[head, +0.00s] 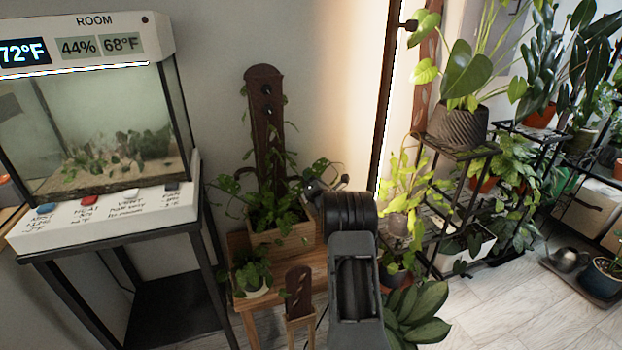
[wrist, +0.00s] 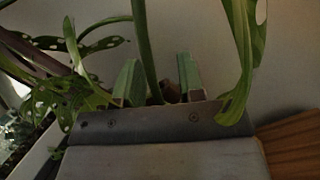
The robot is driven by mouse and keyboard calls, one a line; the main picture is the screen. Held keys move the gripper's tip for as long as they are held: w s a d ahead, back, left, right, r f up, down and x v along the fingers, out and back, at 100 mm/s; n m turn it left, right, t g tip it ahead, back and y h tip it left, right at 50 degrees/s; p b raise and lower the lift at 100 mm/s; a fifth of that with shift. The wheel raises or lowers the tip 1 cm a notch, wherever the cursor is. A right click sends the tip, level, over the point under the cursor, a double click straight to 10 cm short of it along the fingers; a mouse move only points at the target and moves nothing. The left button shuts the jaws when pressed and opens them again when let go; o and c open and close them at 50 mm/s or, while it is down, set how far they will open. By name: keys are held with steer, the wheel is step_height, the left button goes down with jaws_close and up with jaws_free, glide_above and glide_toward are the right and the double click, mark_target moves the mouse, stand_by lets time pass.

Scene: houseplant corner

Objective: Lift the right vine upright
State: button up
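A dark wooden board (head: 266,130) stands upright in a wooden planter box (head: 283,238). Vine leaves hang to both sides of it. The right vine (head: 318,170) spreads out low on the right of the board, and my gripper (head: 322,190) is at it. In the wrist view my two green-tinted fingertips (wrist: 158,82) stand apart. A green stem (wrist: 145,45) runs down between them, with a gap showing on its right. A long leaf (wrist: 243,50) hangs right of the fingers. My wrist hides part of the vine in the head view.
A small potted plant (head: 252,276) and a short wooden post (head: 299,292) stand in front of the planter. A glass tank (head: 105,130) on a black stand is at left. Plant shelves (head: 465,150) crowd the right side. Pale floor (head: 500,310) is clear at lower right.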

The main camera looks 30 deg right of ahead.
steer(key=shift+c, duration=0.5)
jaws_close()
